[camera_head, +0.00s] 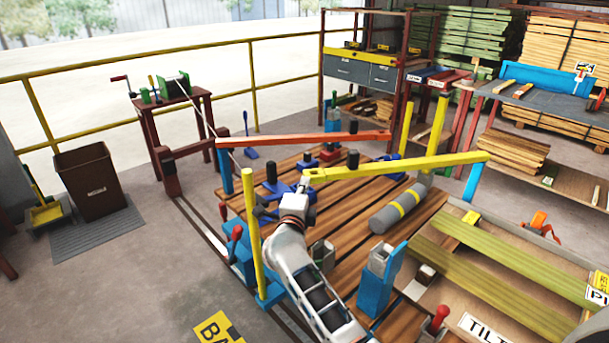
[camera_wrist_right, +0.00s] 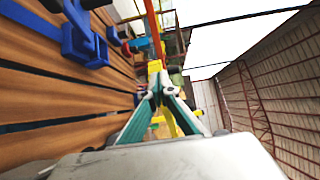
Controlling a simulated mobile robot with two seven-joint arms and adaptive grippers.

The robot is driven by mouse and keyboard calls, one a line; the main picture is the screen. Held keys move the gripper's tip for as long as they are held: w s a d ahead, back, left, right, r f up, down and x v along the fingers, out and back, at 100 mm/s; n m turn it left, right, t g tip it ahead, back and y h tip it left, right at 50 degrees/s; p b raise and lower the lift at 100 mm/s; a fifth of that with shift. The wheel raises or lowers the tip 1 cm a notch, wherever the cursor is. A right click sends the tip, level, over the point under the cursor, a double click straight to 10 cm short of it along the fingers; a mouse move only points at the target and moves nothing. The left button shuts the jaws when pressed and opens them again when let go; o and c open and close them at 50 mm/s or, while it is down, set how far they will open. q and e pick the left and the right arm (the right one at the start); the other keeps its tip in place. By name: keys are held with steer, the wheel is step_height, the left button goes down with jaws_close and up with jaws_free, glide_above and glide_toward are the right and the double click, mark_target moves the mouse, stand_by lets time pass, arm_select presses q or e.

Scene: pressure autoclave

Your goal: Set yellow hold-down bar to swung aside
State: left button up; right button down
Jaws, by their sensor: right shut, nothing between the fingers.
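The yellow hold-down bar (camera_head: 420,165) stretches across the slatted wooden deck (camera_head: 345,215), with a black knob (camera_head: 352,160) standing on it. Its right end is by a blue post (camera_head: 473,182). Its left end is at my right gripper (camera_head: 304,184), which comes up from below. In the right wrist view my right gripper (camera_wrist_right: 161,88) has its fingers together with nothing between them. Yellow parts (camera_wrist_right: 155,70) show just beyond the fingertips; I cannot tell whether they touch. My left gripper is in neither view.
An orange-red bar (camera_head: 290,140) with a black knob lies behind the yellow one. A yellow upright post (camera_head: 253,230) stands left of my right arm. Blue clamps (camera_head: 270,190) stand on the deck.

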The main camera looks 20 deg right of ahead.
step_height(320, 180, up, 9)
steer(key=shift+r, duration=0.15)
stand_by(0.6)
